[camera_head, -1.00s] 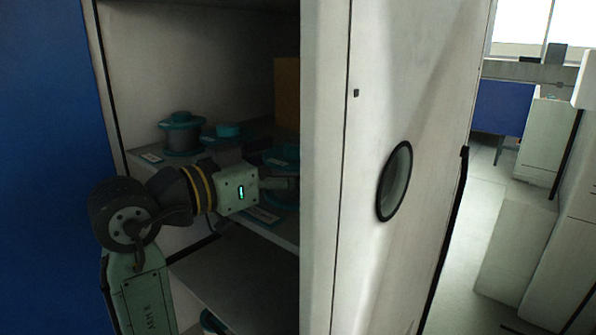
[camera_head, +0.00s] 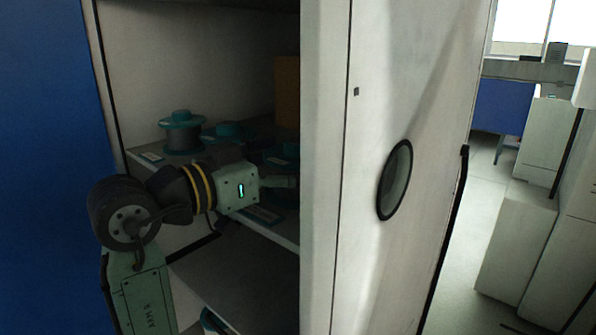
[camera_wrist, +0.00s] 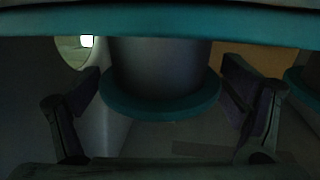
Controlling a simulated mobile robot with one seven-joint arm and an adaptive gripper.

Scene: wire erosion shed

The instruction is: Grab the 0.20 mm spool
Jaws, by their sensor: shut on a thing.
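In the wrist view a spool with a grey wound core (camera_wrist: 160,68) and teal flanges stands between the two dark fingers of my gripper (camera_wrist: 161,80), one on each side. My gripper is shut on this spool. In the head view my gripper (camera_head: 280,182) reaches into the cabinet over the shelf, and the white door partly hides its end. A dark teal spool (camera_head: 283,152) shows just behind it. I cannot read a size on the held spool.
A teal spool (camera_head: 181,134) and a lower one (camera_head: 228,131) stand further left on the shelf. Small labels lie along the shelf edge (camera_head: 150,156). The white door (camera_head: 400,110) stands close right of my gripper. A lower shelf (camera_head: 235,285) is below.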

